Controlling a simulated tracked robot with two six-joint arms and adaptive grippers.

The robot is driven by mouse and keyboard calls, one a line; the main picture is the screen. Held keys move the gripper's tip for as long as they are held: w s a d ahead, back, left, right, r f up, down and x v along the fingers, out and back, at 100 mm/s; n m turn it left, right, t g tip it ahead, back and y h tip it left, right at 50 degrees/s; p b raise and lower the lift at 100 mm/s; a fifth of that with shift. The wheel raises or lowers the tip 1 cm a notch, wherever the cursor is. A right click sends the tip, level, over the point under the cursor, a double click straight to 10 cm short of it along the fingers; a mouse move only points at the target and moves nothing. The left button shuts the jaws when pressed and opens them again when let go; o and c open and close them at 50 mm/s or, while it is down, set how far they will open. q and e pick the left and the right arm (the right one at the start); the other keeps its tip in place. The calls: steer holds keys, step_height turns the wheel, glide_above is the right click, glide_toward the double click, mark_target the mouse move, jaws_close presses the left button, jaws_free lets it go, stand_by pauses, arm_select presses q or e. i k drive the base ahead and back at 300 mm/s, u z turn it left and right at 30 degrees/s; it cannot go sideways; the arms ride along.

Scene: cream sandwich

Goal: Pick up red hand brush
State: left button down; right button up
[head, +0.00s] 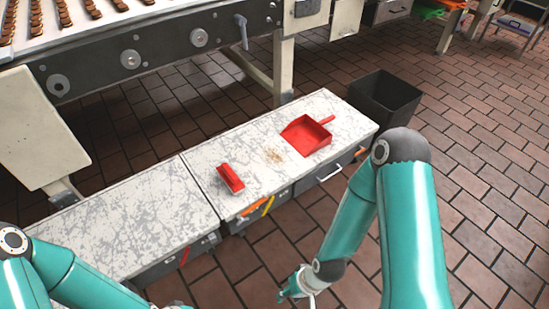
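The red hand brush (230,178) lies on the speckled white top of the low cabinet (205,165), near the seam between two cabinet sections. Nothing touches it. A red dustpan (306,135) lies farther right on the same top, with its handle to the right. My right arm comes down on the right side. Its gripper (297,289) shows only in part at the lower edge, in front of the cabinet and well apart from the brush. I cannot tell whether it is open. My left arm is at the lower left, and its gripper is outside the picture.
Brown crumbs (274,156) lie between brush and dustpan. A conveyor (130,45) with cookies runs behind the cabinet. A black bin (383,98) stands at the cabinet's right end. The cabinet top left of the brush is clear, and tiled floor (480,150) is open to the right.

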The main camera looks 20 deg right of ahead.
mark_target(236, 185)
steer(key=z, duration=1.55)
steer(key=i, duration=0.15)
steer(key=u, duration=3.15)
steer(key=i, duration=0.15)
steer(key=u, duration=1)
steer(key=k, duration=1.25)
steer(key=z, duration=0.8)
steer(key=i, duration=1.05)
steer(key=z, duration=0.6)
steer(key=i, duration=0.4)
steer(key=z, duration=0.15)
